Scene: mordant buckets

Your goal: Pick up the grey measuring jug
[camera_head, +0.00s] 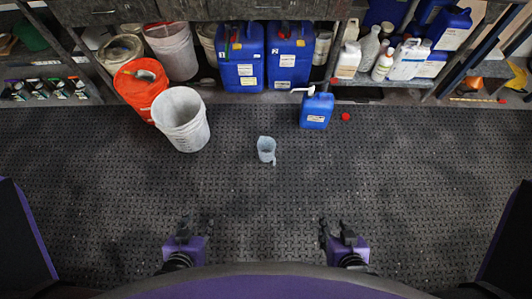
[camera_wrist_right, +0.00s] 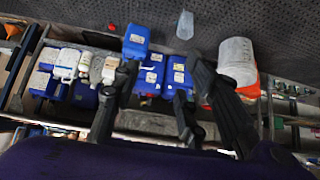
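The grey measuring jug (camera_head: 266,150) is a small pale blue-grey jug standing alone on the dark floor mat, near the middle of the head view. It also shows near the top of the right wrist view (camera_wrist_right: 185,26). My left gripper (camera_head: 195,222) is open and empty, nearer to me and to the left of the jug. My right gripper (camera_head: 336,232) is open and empty, nearer to me and to the right of the jug. Its spread fingers (camera_wrist_right: 165,95) show in the right wrist view, with nothing between them. Both grippers are well apart from the jug.
A white bucket (camera_head: 181,119) and an orange bucket (camera_head: 143,86) stand left of and behind the jug. A blue canister (camera_head: 317,110) and a red cap (camera_head: 346,117) are behind it to the right. Shelves with blue jerrycans (camera_head: 291,55) line the back. The floor around the jug is clear.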

